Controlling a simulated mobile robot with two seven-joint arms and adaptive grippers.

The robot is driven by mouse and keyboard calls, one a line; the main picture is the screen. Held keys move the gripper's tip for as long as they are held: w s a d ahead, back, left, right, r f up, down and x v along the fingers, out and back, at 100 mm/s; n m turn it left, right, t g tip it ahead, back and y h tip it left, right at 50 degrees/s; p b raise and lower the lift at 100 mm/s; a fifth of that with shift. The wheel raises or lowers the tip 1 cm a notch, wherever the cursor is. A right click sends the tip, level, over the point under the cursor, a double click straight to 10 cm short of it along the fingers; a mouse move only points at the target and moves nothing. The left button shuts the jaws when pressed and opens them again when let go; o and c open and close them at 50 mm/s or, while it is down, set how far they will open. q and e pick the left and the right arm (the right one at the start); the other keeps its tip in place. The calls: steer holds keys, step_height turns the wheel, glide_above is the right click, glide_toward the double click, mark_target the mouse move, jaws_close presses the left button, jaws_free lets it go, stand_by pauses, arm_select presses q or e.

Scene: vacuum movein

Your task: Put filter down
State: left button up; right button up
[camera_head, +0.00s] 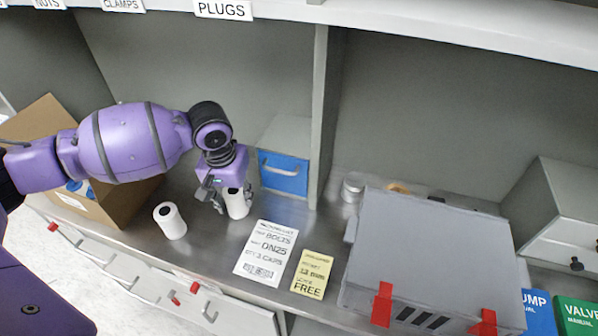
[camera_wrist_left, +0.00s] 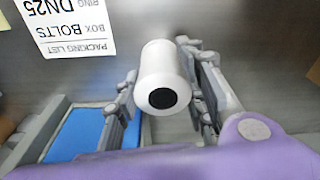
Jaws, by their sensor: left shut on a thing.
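A white cylindrical filter (camera_head: 237,204) with a dark round hole in its end is between the fingers of my left gripper (camera_head: 221,200), just at or above the metal shelf; I cannot tell whether it touches the surface. In the left wrist view the filter (camera_wrist_left: 163,75) sits between the two fingers of the left gripper (camera_wrist_left: 165,95), which is shut on it. A second white filter (camera_head: 170,221) stands on the shelf to the left, apart from the gripper. My right gripper is not in view.
A cardboard box (camera_head: 125,205) stands at the left. A blue-fronted bin (camera_head: 283,173) is behind the gripper. A packing list (camera_head: 266,252) and yellow note (camera_head: 312,274) lie to the right. A large grey case (camera_head: 435,250) with red latches fills the right side.

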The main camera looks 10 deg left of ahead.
arm_select(q)
steer(key=shift+r, duration=0.45)
step_height(320, 180, up, 2)
steer(key=shift+r, duration=0.15)
steer(key=s+d+r+p, duration=0.1)
steer(key=s+r, duration=0.2)
steer(key=r, duration=0.2)
steer(key=shift+s, duration=0.4)
steer(key=s+d+r, duration=0.1)
steer(key=s, duration=0.1)
steer(key=s+d+r, duration=0.1)
steer(key=s+r, duration=0.1)
steer(key=s, duration=0.1)
steer(key=s+d+r+p, duration=0.1)
steer(key=s, duration=0.2)
steer(key=shift+s+r, duration=0.2)
steer(key=shift+s, duration=0.05)
steer(key=shift+m, duration=0.3)
steer(key=w+d, duration=0.1)
steer(key=w+d+r, duration=0.1)
steer(key=w+d, duration=0.1)
steer(key=shift+w+d+r, duration=0.15)
steer(key=shift+w, duration=0.05)
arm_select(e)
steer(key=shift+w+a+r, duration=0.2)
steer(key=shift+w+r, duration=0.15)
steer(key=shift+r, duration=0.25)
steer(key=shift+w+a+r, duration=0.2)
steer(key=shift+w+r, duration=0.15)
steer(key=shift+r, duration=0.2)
